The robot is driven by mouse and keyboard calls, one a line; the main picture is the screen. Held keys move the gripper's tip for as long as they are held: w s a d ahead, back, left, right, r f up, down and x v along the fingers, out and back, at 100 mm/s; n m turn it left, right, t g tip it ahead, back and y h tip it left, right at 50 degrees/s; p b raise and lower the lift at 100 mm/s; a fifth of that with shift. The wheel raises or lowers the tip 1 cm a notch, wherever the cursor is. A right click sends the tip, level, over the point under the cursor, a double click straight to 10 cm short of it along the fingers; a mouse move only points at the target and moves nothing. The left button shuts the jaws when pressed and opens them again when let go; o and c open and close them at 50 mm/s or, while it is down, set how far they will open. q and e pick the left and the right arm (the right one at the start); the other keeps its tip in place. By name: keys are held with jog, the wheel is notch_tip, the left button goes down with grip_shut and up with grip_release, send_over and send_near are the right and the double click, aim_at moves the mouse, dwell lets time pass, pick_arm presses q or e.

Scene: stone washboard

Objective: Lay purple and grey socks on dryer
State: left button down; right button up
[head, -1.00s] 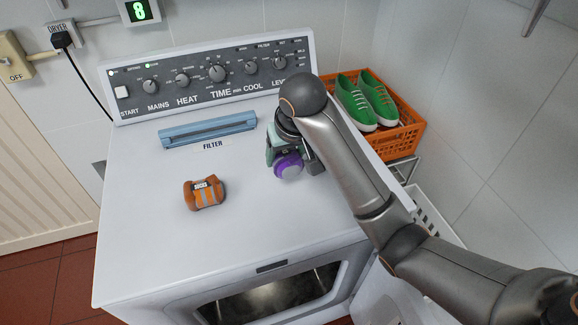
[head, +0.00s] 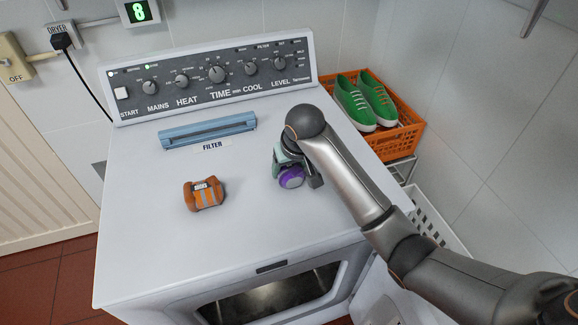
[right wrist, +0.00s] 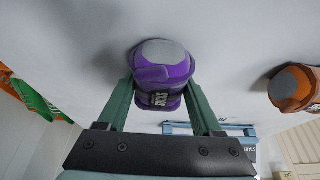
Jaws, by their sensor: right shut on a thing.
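The purple and grey socks (head: 291,179), a rolled bundle, are between the fingers of my right gripper (head: 285,170), low over the right part of the dryer's white top (head: 150,250). In the right wrist view the purple bundle (right wrist: 162,75) shows its grey patch and a label, with the two green fingers (right wrist: 160,105) against its sides. It is at or very near the dryer surface; I cannot tell if it touches. My left gripper is not in view.
Orange and grey socks (head: 205,194) lie on the dryer top to the left. A blue filter (head: 208,131) lies behind, before the control panel. An orange crate (head: 402,141) with green shoes (head: 366,100) stands at the right, above a white basket (head: 436,222). The dryer door is open in front.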

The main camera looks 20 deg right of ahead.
jog(key=o, duration=1.4)
jog(key=shift+f, duration=0.1)
jog(key=shift+r, duration=0.35)
jog(key=shift+v, duration=5.9)
jog(key=shift+s+f, duration=0.1)
